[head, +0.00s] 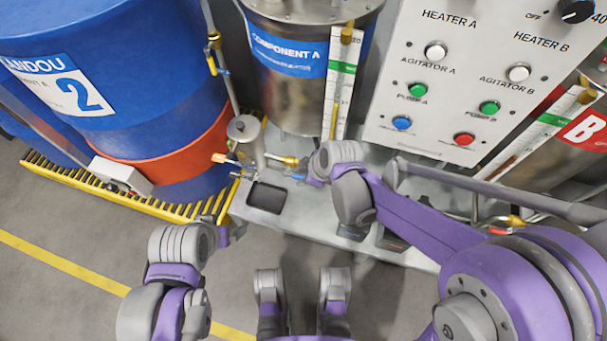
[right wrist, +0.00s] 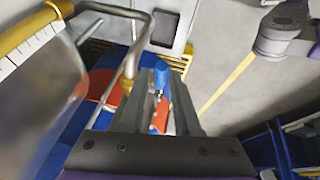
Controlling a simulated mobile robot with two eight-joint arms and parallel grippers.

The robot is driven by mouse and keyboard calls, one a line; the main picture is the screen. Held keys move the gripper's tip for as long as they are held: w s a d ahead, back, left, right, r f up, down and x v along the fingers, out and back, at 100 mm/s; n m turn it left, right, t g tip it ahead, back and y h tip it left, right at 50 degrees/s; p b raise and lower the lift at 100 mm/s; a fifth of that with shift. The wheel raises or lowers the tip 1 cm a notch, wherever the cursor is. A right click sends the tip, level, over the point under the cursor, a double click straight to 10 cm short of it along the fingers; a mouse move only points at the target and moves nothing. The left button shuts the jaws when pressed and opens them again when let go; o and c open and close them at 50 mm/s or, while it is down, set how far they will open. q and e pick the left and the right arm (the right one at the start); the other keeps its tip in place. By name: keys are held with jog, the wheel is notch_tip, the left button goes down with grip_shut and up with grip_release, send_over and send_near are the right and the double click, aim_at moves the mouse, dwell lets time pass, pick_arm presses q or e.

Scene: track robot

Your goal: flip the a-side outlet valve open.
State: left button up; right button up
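The Component A tank (head: 300,95) stands at top centre in the head view, with brass fittings (head: 288,161) near its foot. A small blue valve handle (head: 298,176) shows beside them, just left of my right gripper (head: 314,182). In the right wrist view the blue handle (right wrist: 161,76) appears between the two spread fingers of my right gripper (right wrist: 162,92), with gaps at the sides. I cannot tell whether either finger touches it. My left gripper (head: 232,234) is small and low at the left, away from the valve; its fingers are not clear.
A blue and orange drum (head: 140,150) stands at left on a yellow-edged grate (head: 60,175). A metal cylinder (head: 243,130) and a dark tray (head: 266,197) are left of the valve. The control panel (head: 450,75) is at upper right. The floor (head: 80,290) at lower left is clear.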

grip_shut()
jog(key=shift+d+f+y+b, duration=0.2)
jog(key=shift+f+y+b, duration=0.3)
jog(key=shift+y+b, duration=0.15)
jog(key=shift+s+f+t+y+b, duration=0.1)
jog(key=shift+f+t+y+b, duration=0.05)
jog(key=shift+t+y+b, duration=0.4)
grip_release()
